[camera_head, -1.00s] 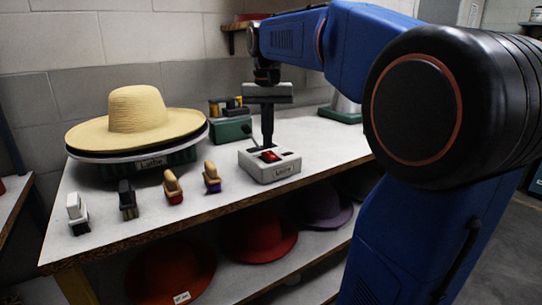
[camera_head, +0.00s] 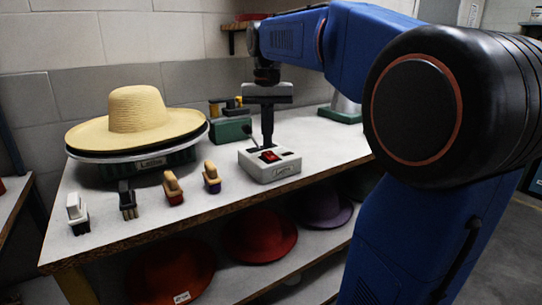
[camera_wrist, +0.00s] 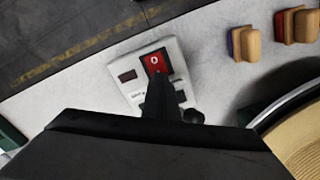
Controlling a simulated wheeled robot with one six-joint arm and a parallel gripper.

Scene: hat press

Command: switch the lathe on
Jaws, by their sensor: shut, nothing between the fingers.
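The lathe (camera_head: 151,164) is a green base with a label and a pale round plate, at the left of the table. A straw hat (camera_head: 137,112) sits on it. A light grey switch box (camera_head: 285,170) stands near the table's front edge, with a red rocker switch (camera_head: 270,156) on top. The rocker looks bright red and carries a white mark in the wrist view (camera_wrist: 155,61). My gripper (camera_head: 267,143) points straight down, shut and empty, with its tips at the rocker's edge. I cannot tell whether they touch it.
A green device (camera_head: 230,129) stands behind the switch box. Red and purple hats (camera_head: 260,236) lie on the lower shelf. The tabletop right of the box is clear.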

